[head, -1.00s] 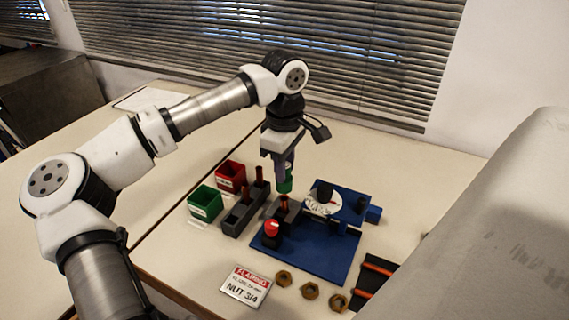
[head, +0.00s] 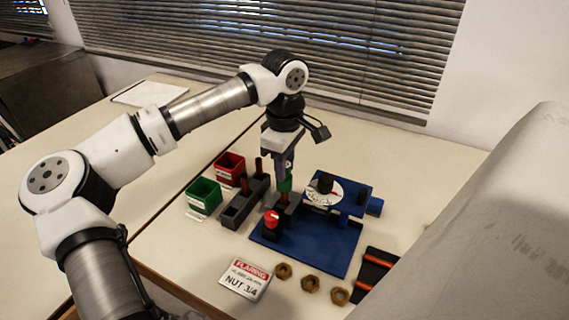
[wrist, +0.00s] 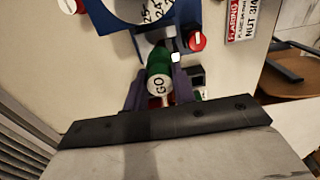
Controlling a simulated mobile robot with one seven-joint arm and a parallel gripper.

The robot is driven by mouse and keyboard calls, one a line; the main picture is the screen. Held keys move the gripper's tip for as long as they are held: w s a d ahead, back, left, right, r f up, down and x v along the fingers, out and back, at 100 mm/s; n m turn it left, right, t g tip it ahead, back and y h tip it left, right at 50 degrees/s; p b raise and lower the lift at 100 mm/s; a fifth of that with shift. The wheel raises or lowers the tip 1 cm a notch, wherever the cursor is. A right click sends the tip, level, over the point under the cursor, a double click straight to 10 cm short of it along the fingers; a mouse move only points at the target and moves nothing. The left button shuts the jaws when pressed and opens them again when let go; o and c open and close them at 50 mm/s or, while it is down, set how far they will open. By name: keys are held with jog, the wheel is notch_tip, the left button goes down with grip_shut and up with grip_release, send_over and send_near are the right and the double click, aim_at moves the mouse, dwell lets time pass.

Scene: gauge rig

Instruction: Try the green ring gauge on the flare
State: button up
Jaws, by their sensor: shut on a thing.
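My gripper (head: 283,180) is shut on the green ring gauge (head: 287,181), above the dark block at the left side of the blue rig (head: 325,255). In the wrist view the green gauge (wrist: 160,84) shows a pale face marked GO between the fingers. A copper-coloured tube stood on that block a moment ago; its flare is now hidden behind the gripper and gauge. I cannot tell whether the gauge touches the flare or sits around it.
A red button (head: 271,219) and a white dial (head: 323,193) are on the rig. A dark rack (head: 237,213), a green bin (head: 204,195) and a red bin (head: 230,167) stand left. A sign (head: 245,279) and brass nuts (head: 310,284) lie in front.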

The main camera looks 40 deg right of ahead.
jog(key=shift+f+b, duration=0.9)
jog(key=shift+f, duration=0.3)
dwell(0.5)
jog(key=shift+r, duration=0.1)
dwell(1.4)
jog(key=shift+r+p, duration=2)
jog(key=shift+r, duration=0.95)
